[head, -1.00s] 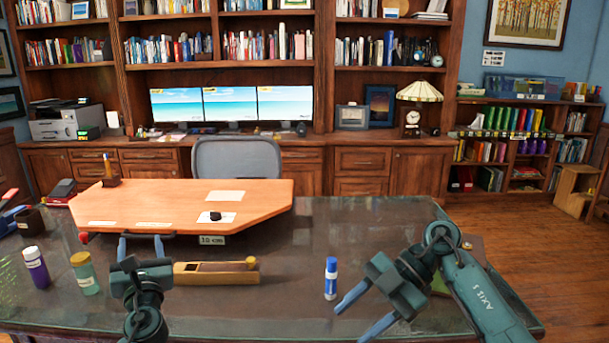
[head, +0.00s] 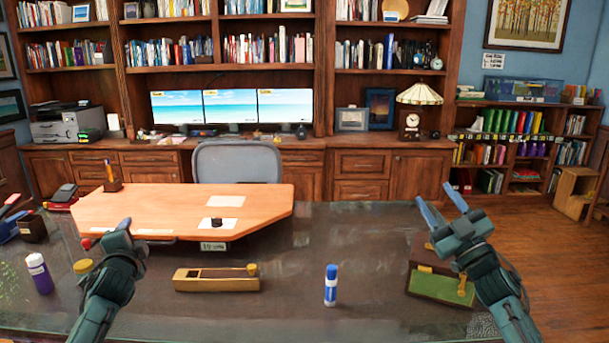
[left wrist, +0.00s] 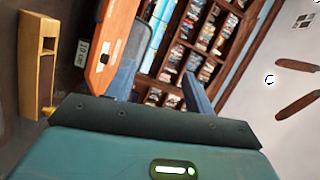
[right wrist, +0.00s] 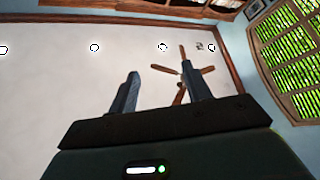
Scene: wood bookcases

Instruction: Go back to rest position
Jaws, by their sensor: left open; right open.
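My left gripper (head: 121,229) is raised over the left part of the dark table (head: 330,235), in front of the wooden board. It is empty; its two blue fingers (left wrist: 160,80) stand apart in the left wrist view. My right gripper (head: 439,204) is raised at the right side of the table, its blue fingers pointing up and apart. The right wrist view shows its fingers (right wrist: 160,88) spread with nothing between them, facing the ceiling and a fan (right wrist: 183,72).
A wooden plane (head: 216,279), a blue-and-white glue stick (head: 330,285), a purple bottle (head: 39,273) and a brown box with green lining (head: 440,286) stand on the table. A wooden board (head: 180,208) lies behind. The table's middle right is clear.

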